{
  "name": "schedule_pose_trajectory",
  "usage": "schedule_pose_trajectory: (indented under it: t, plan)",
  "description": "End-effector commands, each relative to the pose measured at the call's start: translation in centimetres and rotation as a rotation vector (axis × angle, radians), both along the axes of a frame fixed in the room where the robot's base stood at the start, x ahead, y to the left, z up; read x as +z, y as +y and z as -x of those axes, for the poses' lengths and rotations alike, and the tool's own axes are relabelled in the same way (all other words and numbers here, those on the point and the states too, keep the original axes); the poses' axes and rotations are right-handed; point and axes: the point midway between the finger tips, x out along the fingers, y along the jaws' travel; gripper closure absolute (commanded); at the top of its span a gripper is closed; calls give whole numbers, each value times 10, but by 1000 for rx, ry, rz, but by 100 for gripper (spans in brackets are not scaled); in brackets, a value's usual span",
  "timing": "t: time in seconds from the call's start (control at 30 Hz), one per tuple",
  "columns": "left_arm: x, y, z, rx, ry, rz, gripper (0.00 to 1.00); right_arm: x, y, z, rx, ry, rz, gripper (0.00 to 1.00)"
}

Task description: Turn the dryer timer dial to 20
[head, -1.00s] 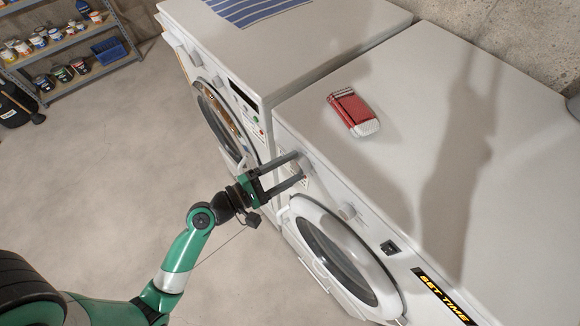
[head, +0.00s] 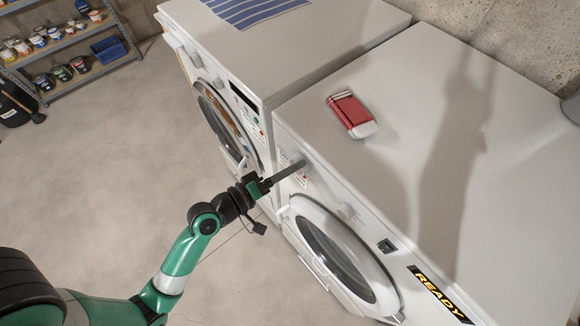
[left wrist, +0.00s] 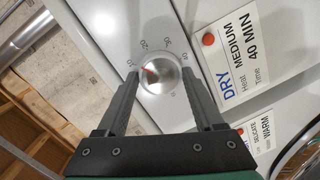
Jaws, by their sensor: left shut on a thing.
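The round silver timer dial (left wrist: 160,76) shows in the left wrist view, with small numerals around it. Its red mark points left and slightly up, at a numeral that looks like 10, to the left of the 20 mark (left wrist: 143,45). My left gripper (left wrist: 161,84) has a finger on each side of the dial and is shut on it. In the head view my left gripper (head: 303,165) is at the front panel of the dryer (head: 400,130), the right-hand machine, and hides the dial. The dryer's display (head: 440,294) reads READY.
A card (left wrist: 250,55) beside the dial reads DRY, Heat MEDIUM, Time 40 MIN. The dryer's round door (head: 340,258) lies below the panel. A red-and-white packet (head: 351,113) lies on top. A second machine (head: 270,60) stands to the left. The floor in front is clear.

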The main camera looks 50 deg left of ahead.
Motion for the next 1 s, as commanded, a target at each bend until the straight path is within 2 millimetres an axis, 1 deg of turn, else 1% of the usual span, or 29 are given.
schedule_pose_trajectory:
  t: [0.2,0.5,0.73,1.0]
  plan:
    - [0,-2,0,-3,7,-200,87,3,0,0,0,0,0,50]
    - [-1,-2,0,-2,12,-426,87,6,0,0,0,0,0,50]
    - [-1,-2,0,-2,15,-525,87,7,0,0,0,0,0,50]
    - [-1,-2,0,-1,16,-564,87,7,0,0,0,0,0,50]
